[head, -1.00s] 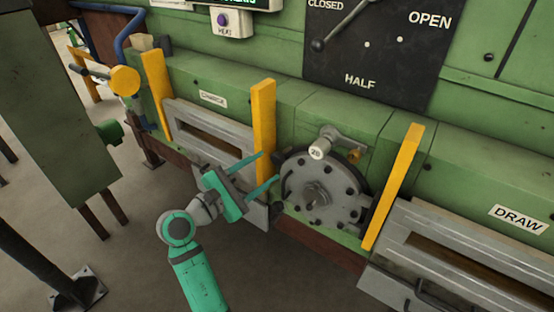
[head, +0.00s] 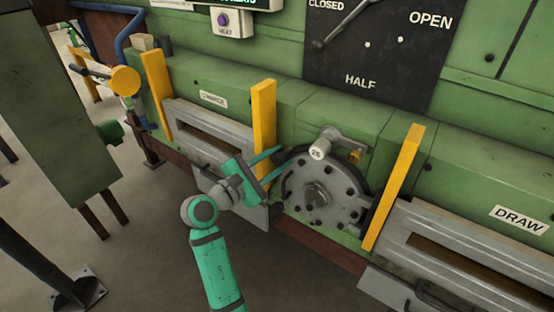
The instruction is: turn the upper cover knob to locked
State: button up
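A round grey bolted cover (head: 324,202) sits on the green furnace front between two yellow posts. Above it a short grey crank arm (head: 340,140) ends in a white-faced knob (head: 319,150) with a number on it. A small orange-brown part (head: 355,156) shows just right of the crank. No locked mark can be read near it. My gripper (head: 290,158) is open and empty, with its two teal fingers pointing right and up toward the white-faced knob. Its fingertips are close to the knob's left; whether they touch cannot be told.
Yellow posts stand left (head: 263,130) and right (head: 394,188) of the cover; my gripper is by the left one. A dial plate (head: 375,60) marked CLOSED, HALF and OPEN is above. Charge (head: 205,140) and draw (head: 480,265) openings flank the cover. Floor in front is clear.

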dwell(0.3)
jog(key=m, duration=0.4)
jog(key=shift+m+y, duration=0.3)
jog(key=shift+y, duration=0.1)
jog(key=m, duration=0.4)
jog(key=shift+f+y, duration=0.1)
jog(key=shift+y, duration=0.3)
jog(key=m+y, duration=0.1)
jog(key=m, duration=0.3)
jog(key=shift+s+f+m+y, duration=0.1)
jog(key=shift+m+y, duration=0.4)
jog(key=shift+m, duration=1.7)
jog(key=o, duration=1)
